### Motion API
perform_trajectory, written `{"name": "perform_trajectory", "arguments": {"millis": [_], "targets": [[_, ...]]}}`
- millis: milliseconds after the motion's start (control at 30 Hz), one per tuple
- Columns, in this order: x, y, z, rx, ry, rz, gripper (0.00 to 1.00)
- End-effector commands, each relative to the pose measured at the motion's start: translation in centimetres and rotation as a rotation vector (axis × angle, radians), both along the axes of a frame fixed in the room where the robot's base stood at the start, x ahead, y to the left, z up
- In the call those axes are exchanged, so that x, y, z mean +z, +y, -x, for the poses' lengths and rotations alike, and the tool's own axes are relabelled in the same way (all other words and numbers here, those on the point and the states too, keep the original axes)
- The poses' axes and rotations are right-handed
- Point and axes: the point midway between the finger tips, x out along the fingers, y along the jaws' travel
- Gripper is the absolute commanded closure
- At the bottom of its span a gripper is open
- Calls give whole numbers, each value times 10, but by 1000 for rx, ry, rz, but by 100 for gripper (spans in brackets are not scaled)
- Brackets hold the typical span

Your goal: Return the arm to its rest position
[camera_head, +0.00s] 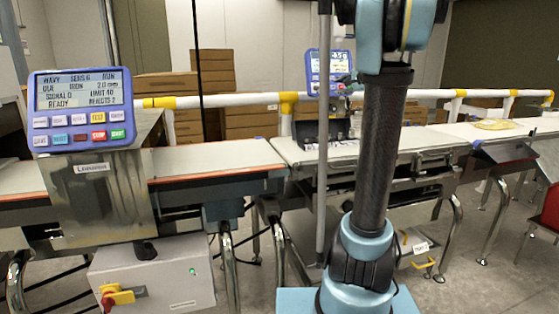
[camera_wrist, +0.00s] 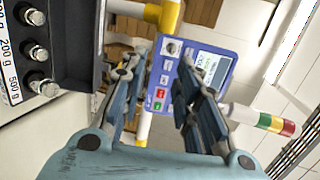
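My gripper (camera_wrist: 160,68) shows in the wrist view with its two fingers spread apart. My arm stands upright in the right half of the head view, with a dark tube between pale blue joints. My gripper cannot be made out clearly in the head view. In the wrist view a dark case (camera_wrist: 80,45) with weights marked 200 g and 500 g lies left of my fingers, apart from them.
A blue display panel (camera_head: 79,110) reading READY stands at the left. Stacked cartons (camera_head: 205,85) and a yellow-white rail (camera_head: 240,99) stand behind.

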Motion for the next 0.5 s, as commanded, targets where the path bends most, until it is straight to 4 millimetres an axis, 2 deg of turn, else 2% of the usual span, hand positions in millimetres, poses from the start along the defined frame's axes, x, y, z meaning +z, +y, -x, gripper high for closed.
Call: {"name": "perform_trajectory", "arguments": {"millis": [200,367,500], "targets": [[-23,43,29,87,34,91,71],[-42,65,55,144,59,164,71],[-64,83,86,203,89,246,71]]}}
